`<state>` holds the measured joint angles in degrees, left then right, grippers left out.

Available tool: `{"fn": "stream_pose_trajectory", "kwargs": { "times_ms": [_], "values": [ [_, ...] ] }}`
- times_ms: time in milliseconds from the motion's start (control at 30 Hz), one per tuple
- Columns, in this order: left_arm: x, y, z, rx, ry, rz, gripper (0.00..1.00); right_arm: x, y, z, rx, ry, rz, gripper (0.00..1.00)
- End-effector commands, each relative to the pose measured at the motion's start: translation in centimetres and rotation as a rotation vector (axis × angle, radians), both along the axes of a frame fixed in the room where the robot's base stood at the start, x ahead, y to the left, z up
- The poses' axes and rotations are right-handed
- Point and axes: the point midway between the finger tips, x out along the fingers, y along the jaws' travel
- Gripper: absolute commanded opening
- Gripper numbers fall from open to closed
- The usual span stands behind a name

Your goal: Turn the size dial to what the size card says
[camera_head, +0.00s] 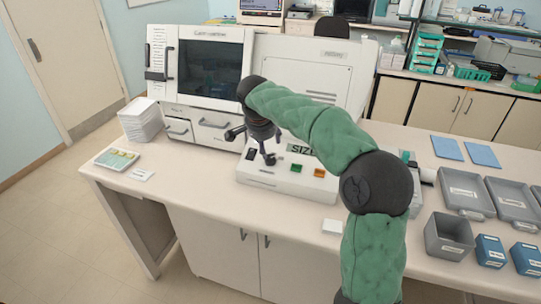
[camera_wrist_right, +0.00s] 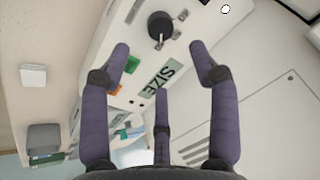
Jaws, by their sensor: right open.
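The size dial (camera_wrist_right: 160,26) is a round black knob on a white control panel in the right wrist view, with a small pale mark on its lower side. The green SIZE label (camera_wrist_right: 166,78) is beside it and also shows in the head view (camera_head: 300,149). My right gripper (camera_wrist_right: 160,58) is open and empty. Its dark fingers are spread, with the dial beyond the gap between the two outer tips; I see no contact. In the head view my right gripper (camera_head: 258,143) hangs over the panel and hides the dial. Which card is the size card, I cannot tell. My left gripper is not in view.
A green button (camera_head: 296,168) and an orange button (camera_head: 319,173) sit on the panel's front. Small white cards lie at the left (camera_head: 140,175) and front (camera_head: 332,226), too small to read. Grey trays (camera_head: 465,212) and blue boxes (camera_head: 490,251) stand at the right.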

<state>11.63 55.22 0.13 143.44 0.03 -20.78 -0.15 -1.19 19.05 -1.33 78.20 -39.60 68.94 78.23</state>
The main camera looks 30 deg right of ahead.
Motion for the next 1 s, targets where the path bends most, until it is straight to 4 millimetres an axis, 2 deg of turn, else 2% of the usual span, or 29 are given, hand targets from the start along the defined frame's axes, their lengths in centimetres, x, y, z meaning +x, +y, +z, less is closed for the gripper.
{"fn": "stream_pose_trajectory", "kwargs": {
  "times_ms": [33,200,500,700,967,1000],
  "values": [
    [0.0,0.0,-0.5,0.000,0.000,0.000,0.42,0.2,-0.2,-1.1,0.000,0.003,0.000,0.61],
    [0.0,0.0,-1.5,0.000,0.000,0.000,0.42,1.1,-1.1,-4.0,0.000,0.005,0.000,0.61],
    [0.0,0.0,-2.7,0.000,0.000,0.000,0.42,2.4,-2.4,-7.8,0.000,0.002,0.001,0.61],
    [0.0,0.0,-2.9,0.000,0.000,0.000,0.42,2.7,-2.8,-8.6,0.000,0.002,0.001,0.61],
    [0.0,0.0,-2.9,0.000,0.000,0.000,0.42,2.8,-2.8,-8.6,0.001,0.001,0.001,0.61],
    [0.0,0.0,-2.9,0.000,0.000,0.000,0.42,2.8,-2.8,-8.6,0.001,0.001,0.001,0.53]
  ]
}}
